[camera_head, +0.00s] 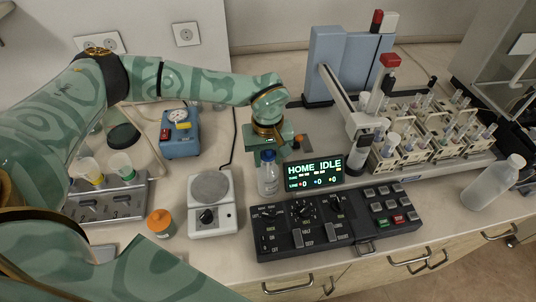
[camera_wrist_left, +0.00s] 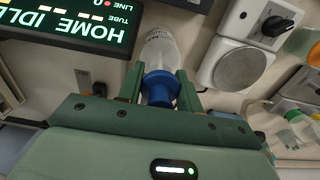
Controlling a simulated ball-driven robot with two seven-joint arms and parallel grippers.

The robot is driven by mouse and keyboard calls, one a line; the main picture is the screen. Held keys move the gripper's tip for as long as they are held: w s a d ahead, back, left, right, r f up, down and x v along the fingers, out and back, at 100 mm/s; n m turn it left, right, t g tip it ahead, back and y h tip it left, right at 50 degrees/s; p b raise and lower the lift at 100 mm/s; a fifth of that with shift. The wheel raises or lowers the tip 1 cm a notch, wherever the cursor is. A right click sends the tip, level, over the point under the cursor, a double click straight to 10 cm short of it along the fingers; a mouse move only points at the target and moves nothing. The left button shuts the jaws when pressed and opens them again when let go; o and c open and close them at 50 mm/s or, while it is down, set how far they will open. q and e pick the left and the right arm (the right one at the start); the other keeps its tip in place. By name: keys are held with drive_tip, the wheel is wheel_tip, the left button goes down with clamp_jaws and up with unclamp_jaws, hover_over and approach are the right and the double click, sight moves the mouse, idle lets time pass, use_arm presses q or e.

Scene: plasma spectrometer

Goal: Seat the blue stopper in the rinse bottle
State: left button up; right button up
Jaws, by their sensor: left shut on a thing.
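The blue stopper (camera_head: 267,156) is between the fingers of my left gripper (camera_head: 268,148). The clear rinse bottle (camera_head: 268,182) stands upright on the bench directly below it, between the white hotplate-like device and the display. In the left wrist view, the stopper (camera_wrist_left: 160,88) shows between the two green fingers of my left gripper (camera_wrist_left: 160,90), which is shut on it. The bottle (camera_wrist_left: 158,50) lies just beyond the stopper, in line with its mouth. I cannot tell whether the stopper is inside the neck or only at the mouth. My right gripper is not in view.
A black control panel (camera_head: 330,222) lies in front of the bottle, with the lit display (camera_head: 315,174) to its right. The white device (camera_head: 211,205) stands close on the left, near an orange-capped jar (camera_head: 161,223). Tube racks (camera_head: 430,145) and a white bottle (camera_head: 493,186) are at right.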

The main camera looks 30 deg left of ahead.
use_arm(q)
drive_tip(key=shift+f+b, duration=0.35)
drive_tip(key=shift+f, duration=0.35)
drive_tip(key=o, duration=1.1)
drive_tip(key=shift+c, duration=0.2)
drive_tip(key=shift+s+a, duration=0.1)
drive_tip(key=shift+r, duration=0.1)
drive_tip(key=shift+r, duration=0.3)
wheel_tip(320, 180, up, 16)
drive_tip(key=p, duration=0.1)
drive_tip(key=shift+f, duration=0.25)
